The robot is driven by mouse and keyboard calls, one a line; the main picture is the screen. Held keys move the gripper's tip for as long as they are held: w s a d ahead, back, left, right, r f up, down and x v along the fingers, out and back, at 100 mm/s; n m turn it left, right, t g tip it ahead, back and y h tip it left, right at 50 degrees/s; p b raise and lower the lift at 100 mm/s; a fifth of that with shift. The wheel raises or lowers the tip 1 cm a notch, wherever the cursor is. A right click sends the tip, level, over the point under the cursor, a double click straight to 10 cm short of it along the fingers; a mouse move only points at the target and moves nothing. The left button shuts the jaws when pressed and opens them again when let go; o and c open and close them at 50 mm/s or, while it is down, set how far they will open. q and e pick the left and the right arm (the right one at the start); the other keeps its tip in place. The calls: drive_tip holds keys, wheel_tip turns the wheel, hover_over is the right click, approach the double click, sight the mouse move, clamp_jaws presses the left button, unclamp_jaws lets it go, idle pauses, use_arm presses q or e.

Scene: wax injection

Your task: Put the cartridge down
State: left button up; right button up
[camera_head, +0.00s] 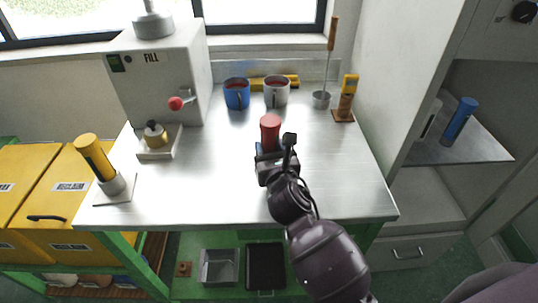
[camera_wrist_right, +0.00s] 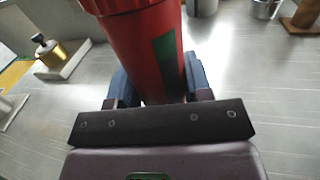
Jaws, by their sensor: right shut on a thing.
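A red cartridge (camera_head: 270,129) stands roughly upright in my right gripper (camera_head: 270,150), over the middle of the metal table (camera_head: 225,180). In the right wrist view the red cartridge (camera_wrist_right: 148,50) with a green patch fills the upper middle. The blue fingers of my right gripper (camera_wrist_right: 155,88) are closed around its lower part. The cartridge's bottom end is hidden behind the gripper, so I cannot tell whether it touches the table. My left gripper is not in view.
A blue mug (camera_head: 236,95) and a grey mug (camera_head: 276,95) stand behind the cartridge. The filling machine (camera_head: 160,80) is at the back left, with a brass pot (camera_head: 156,136) before it. A yellow cartridge (camera_head: 94,157) stands at the left edge. The table's right front is clear.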

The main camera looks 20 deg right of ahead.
drive_tip(key=shift+f, duration=0.95)
drive_tip(key=shift+r, duration=0.1)
drive_tip(key=o, duration=0.6)
drive_tip(key=shift+f, duration=0.2)
drive_tip(key=o, duration=0.4)
drive_tip(key=shift+o, duration=0.2)
drive_tip(key=shift+r, duration=0.25)
drive_tip(key=s, duration=0.8)
drive_tip(key=s+a, duration=0.1)
drive_tip(key=s, duration=0.3)
